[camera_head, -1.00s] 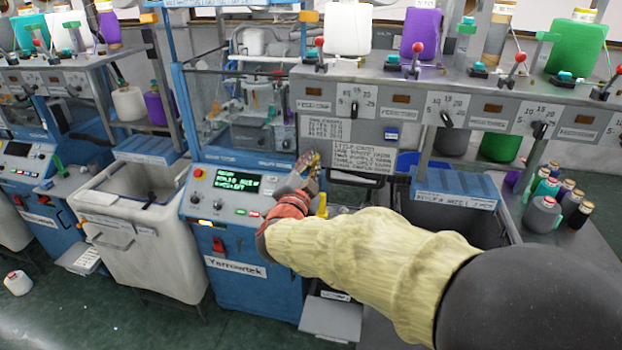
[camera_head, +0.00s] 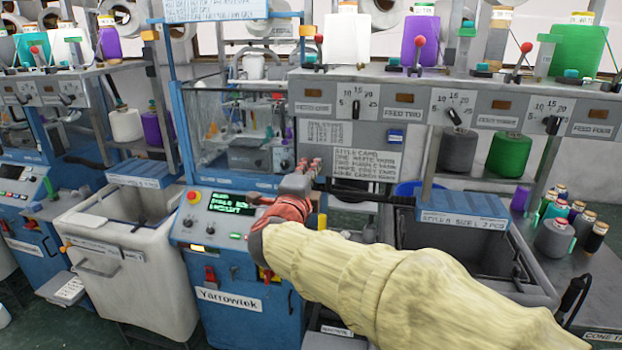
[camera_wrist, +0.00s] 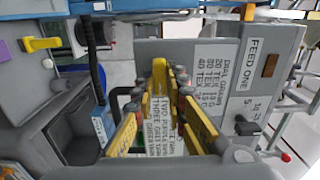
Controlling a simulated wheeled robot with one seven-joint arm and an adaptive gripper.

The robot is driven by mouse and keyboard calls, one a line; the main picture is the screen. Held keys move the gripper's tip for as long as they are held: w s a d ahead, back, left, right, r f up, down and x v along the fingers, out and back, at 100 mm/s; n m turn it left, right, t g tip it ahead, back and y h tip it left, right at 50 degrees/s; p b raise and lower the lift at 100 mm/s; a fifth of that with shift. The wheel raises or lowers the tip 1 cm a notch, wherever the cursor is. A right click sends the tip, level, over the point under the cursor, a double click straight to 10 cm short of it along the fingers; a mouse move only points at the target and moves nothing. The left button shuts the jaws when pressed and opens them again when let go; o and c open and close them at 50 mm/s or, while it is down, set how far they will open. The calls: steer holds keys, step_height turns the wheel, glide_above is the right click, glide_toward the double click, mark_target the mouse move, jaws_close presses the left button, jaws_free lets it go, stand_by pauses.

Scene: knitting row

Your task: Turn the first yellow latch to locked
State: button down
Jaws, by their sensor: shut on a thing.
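My gripper (camera_wrist: 168,72) shows in the wrist view with its yellow fingers drawn together at the tips. In the head view it (camera_head: 310,166) is at the right of the blue Yarrowtek machine, in front of the label panel. A yellow lever-shaped piece (camera_wrist: 42,44) sits on a grey box at the left of the wrist view, apart from the fingers. In the head view, a yellow piece (camera_head: 322,222) stands beside the machine, partly hidden by my gripper. I cannot tell which is the first latch, or its setting.
A grey Feed One panel (camera_wrist: 250,60) with a black dial is right of the fingers in the wrist view. The machine's display (camera_head: 232,204) is left of my gripper. An open grey bin (camera_head: 540,282) stands at the right, behind my arm.

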steer(key=shift+f, duration=0.1)
stand_by(0.5)
steer(key=c, duration=1.8)
jaws_free()
steer(key=shift+c, duration=0.2)
steer(key=v, duration=1.2)
